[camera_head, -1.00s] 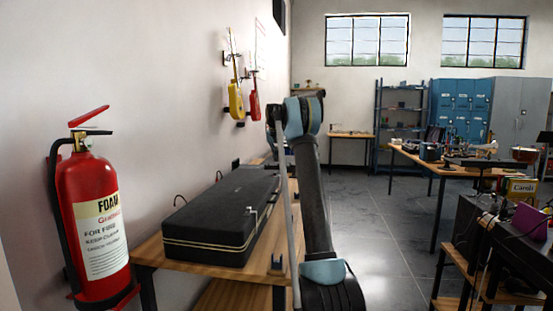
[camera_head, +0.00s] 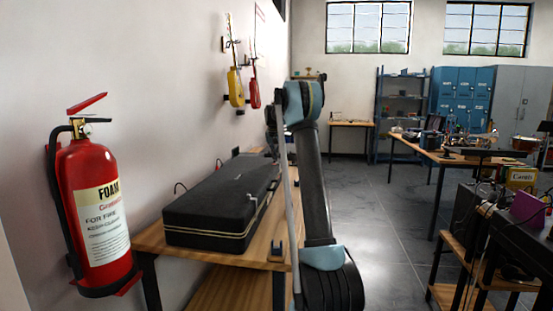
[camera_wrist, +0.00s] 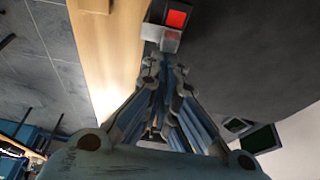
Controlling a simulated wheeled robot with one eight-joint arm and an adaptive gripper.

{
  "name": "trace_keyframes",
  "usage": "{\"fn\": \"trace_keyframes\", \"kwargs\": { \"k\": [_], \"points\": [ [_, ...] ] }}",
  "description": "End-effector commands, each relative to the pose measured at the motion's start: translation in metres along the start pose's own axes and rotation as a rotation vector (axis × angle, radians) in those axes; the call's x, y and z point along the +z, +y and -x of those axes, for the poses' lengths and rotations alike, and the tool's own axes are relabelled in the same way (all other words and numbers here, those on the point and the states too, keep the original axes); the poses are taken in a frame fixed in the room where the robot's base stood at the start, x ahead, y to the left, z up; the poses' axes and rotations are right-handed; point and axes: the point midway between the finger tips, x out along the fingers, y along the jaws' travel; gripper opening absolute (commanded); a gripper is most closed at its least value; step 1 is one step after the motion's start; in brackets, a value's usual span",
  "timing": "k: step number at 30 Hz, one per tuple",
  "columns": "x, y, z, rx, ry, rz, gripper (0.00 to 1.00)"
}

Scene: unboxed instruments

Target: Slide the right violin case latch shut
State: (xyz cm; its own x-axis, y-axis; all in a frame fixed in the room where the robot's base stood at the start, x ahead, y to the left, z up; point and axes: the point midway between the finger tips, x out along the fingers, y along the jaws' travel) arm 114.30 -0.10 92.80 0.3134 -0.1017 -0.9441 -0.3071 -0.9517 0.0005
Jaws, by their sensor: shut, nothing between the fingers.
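The black violin case (camera_head: 205,213) lies closed on a wooden table along the left wall in the head view. Its dark side fills the right of the wrist view (camera_wrist: 255,60). At the top of the wrist view is the latch (camera_wrist: 176,18), a dark frame with a red square and a light grey tab (camera_wrist: 161,38) below it. My gripper (camera_wrist: 166,64) is shut and empty, its fingertips just below the grey tab. I cannot tell whether they touch it. In the head view my arm hides the gripper.
The wooden table edge (camera_wrist: 108,60) runs beside the case. A red fire extinguisher (camera_head: 92,200) hangs on the wall at front left. Yellow and red instruments (camera_head: 235,88) hang above the case. Open floor (camera_head: 365,205) lies right of my arm, before crowded workbenches.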

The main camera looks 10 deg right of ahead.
Motion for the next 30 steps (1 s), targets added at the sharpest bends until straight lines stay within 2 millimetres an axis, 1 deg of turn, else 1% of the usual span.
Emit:
{"fn": "trace_keyframes", "kwargs": {
  "k": [11,21,30],
  "points": [
    [0.001,0.000,0.001,0.000,0.000,0.000,0.00],
    [0.023,0.000,0.008,0.000,0.000,0.000,0.00],
    [0.024,0.001,0.008,0.000,-0.002,-0.001,0.00]
  ]
}}
